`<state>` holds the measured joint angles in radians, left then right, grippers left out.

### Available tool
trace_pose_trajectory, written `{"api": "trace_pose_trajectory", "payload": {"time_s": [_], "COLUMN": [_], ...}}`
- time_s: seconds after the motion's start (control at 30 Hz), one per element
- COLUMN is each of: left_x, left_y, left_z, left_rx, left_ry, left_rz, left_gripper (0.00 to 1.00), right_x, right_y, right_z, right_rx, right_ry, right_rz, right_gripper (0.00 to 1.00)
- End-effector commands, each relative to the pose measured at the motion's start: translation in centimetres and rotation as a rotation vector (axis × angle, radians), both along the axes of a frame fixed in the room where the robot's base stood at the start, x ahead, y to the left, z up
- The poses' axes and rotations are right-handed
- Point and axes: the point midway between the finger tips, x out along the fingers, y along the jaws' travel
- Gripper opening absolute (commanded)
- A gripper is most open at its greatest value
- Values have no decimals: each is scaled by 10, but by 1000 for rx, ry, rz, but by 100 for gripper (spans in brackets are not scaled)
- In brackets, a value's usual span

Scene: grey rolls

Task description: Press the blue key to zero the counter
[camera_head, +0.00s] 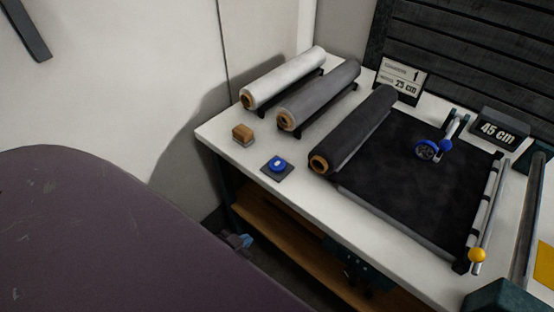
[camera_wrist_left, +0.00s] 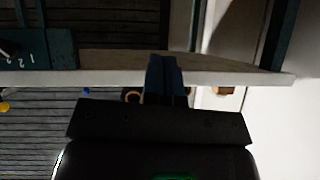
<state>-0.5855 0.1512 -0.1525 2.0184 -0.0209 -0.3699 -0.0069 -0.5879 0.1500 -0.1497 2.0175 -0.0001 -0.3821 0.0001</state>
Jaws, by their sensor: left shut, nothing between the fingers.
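The blue key (camera_head: 278,163) is a round blue button with a pale mark, on a small dark square base (camera_head: 283,174) near the left part of the table's front edge. The counter display (camera_head: 498,133) at the right back reads "45 cm". My left gripper (camera_head: 240,242) is below and in front of the table edge, lower left of the key and apart from it. In the left wrist view its two dark blue fingers (camera_wrist_left: 164,72) are together with nothing between them. Most of the left arm is not clear to see. My right gripper is not in view.
A small wooden block (camera_head: 242,134) sits left of the key. White (camera_head: 285,78), grey (camera_head: 320,95) and black (camera_head: 355,128) rolls lie behind it. Black cloth (camera_head: 415,185) bears a blue measuring wheel (camera_head: 427,150). A sign (camera_head: 401,78) reads 25 cm. A wooden shelf (camera_head: 290,245) runs below the tabletop.

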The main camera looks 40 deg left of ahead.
Motion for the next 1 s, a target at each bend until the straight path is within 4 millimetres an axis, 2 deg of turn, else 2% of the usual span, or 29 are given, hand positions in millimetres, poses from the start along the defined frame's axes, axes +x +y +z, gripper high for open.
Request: {"api": "trace_pose_trajectory", "payload": {"time_s": [0.17,0.27,0.4,0.6,0.8,1.0], "left_x": [34,61,92,121,136,149], "left_y": [7,7,-2,-26,-47,-44], "left_z": [34,65,110,161,188,195], "left_rx": [243,477,828,1338,1853,2376], "left_ry": [-143,-277,-477,-748,-983,-1142], "left_rz": [-142,-278,-482,-781,-1092,-1437], "left_gripper": [0,0,0,0,0,0], "right_x": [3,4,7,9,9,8], "right_y": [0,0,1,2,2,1], "right_z": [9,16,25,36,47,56], "right_rx": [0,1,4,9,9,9], "right_ry": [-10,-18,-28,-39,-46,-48], "right_rz": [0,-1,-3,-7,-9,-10], "right_gripper": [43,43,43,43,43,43]}}
